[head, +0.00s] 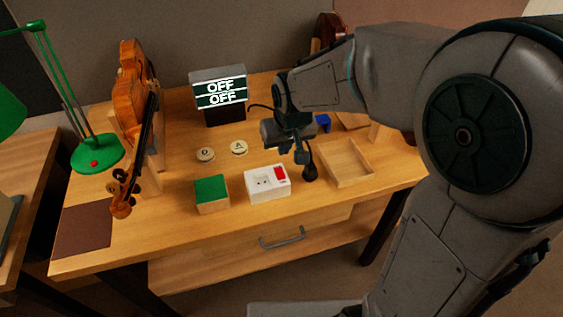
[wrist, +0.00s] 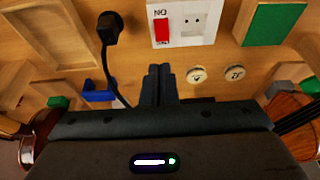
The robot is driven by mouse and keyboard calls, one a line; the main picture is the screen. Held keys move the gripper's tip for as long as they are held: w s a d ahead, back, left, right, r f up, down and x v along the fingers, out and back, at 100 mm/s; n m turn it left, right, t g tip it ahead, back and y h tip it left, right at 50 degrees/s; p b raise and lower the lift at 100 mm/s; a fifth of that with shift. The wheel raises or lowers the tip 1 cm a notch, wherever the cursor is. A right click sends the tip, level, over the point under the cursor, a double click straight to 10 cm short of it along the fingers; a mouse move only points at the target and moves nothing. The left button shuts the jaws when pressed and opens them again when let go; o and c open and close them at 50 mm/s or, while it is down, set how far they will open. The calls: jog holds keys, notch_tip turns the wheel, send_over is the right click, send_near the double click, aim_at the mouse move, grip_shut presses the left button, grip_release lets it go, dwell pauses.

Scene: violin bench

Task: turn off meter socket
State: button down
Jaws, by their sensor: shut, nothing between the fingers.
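The meter socket is a white box (head: 262,185) with a red rocker switch (head: 280,173) on its right side and outlet holes on its left. In the wrist view the socket (wrist: 203,35) appears turned round, with the red switch (wrist: 162,30) on its left; small lettering beside the switch is hard to read. The display (head: 219,92) behind it shows OFF on two lines. My gripper (head: 301,157) is shut and empty, above the bench on the far side of the socket. In the wrist view its fingertips (wrist: 160,70) are apart from the switch.
A black plug (wrist: 108,28) with a cable stands beside the socket. A green-topped block (head: 211,194), two round discs (head: 205,154) and an open wooden tray (head: 346,163) are around it. A violin (head: 135,100) and a green lamp (head: 97,153) stand at left.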

aim_at(280, 169)
jog(key=x, duration=0.8)
jog(key=shift+s+d+f, duration=0.1)
jog(key=shift+s+f, duration=0.15)
jog(key=shift+f, duration=0.1)
jog(key=shift+p, duration=0.3)
